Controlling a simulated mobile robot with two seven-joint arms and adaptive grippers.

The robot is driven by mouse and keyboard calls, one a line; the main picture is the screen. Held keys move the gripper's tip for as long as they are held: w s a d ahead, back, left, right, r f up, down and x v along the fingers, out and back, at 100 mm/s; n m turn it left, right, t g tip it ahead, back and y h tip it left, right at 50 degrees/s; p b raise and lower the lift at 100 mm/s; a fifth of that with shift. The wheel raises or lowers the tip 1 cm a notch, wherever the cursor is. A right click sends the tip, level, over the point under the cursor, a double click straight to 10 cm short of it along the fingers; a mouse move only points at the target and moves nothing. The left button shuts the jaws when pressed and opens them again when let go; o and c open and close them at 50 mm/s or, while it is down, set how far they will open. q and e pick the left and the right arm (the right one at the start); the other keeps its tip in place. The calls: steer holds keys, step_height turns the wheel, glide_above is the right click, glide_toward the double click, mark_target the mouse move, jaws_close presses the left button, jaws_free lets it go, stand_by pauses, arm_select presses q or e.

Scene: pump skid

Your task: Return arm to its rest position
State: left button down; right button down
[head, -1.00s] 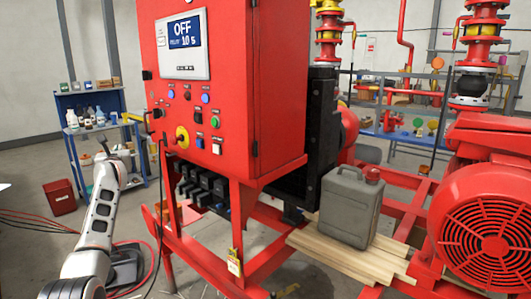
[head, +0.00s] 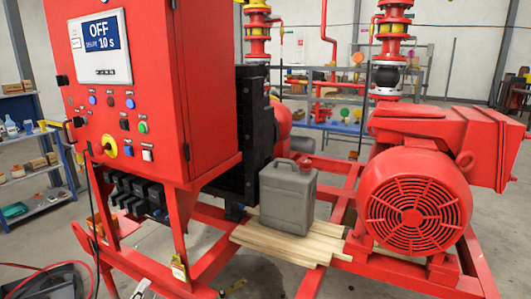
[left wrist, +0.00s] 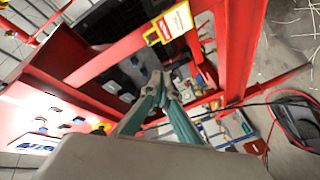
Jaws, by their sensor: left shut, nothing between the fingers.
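My left gripper (left wrist: 162,80) shows in the left wrist view, with its teal and grey fingers closed together and nothing between them. It points at the red frame below the control cabinet, and I cannot tell the exact gap to the frame. A yellow tag (left wrist: 170,25) hangs on a red post near the fingers; it also shows in the head view (head: 179,269). The left arm is out of the head view, apart from possibly a small pale piece at the bottom edge. My right gripper is in neither view.
The red control cabinet (head: 150,85) reads OFF on its display. A grey jerrycan (head: 287,196) stands on wooden planks (head: 290,243). A red motor (head: 415,205) stands at right. A blue shelf (head: 30,190) is at far left.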

arm_select(q)
steer(key=s+d+f+m+g, duration=0.2)
steer(key=s+d+f+m, duration=0.2)
steer(key=s, duration=0.6)
steer(key=s+d+f+m+g+h, duration=0.1)
steer(key=s+d+f+m, duration=0.4)
steer(key=s, duration=0.5)
steer(key=s+d+f+m+g+h+p, duration=0.1)
steer(key=s+d+f+m+g, duration=0.3)
steer(key=s+d, duration=0.4)
step_height(320, 180, down, 3)
steer(key=shift+s+r+m, duration=0.1)
steer(key=shift+s+m, duration=0.4)
steer(key=shift+s, duration=0.55)
steer(key=shift+d, duration=0.1)
